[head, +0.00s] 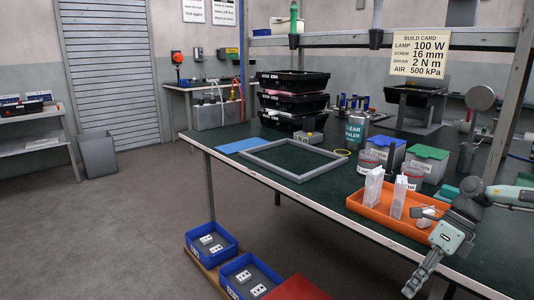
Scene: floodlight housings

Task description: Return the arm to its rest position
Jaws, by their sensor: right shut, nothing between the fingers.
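My right gripper (413,287) hangs at the lower right in the head view, in front of the bench's near edge, with its fingers pointing down and left. It is shut and empty. My right arm comes in from the right edge of the picture. The wrist overlaps the right end of an orange tray (377,213); I cannot tell from this one view whether they touch. My left gripper and arm are not in view.
On the green bench (240,173) lie a grey frame (294,160), a blue sheet (239,146) and lidded boxes (424,163). White packets (374,185) stand in the tray. Blue bins (211,243) and a red surface (296,289) are below. Open floor lies left.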

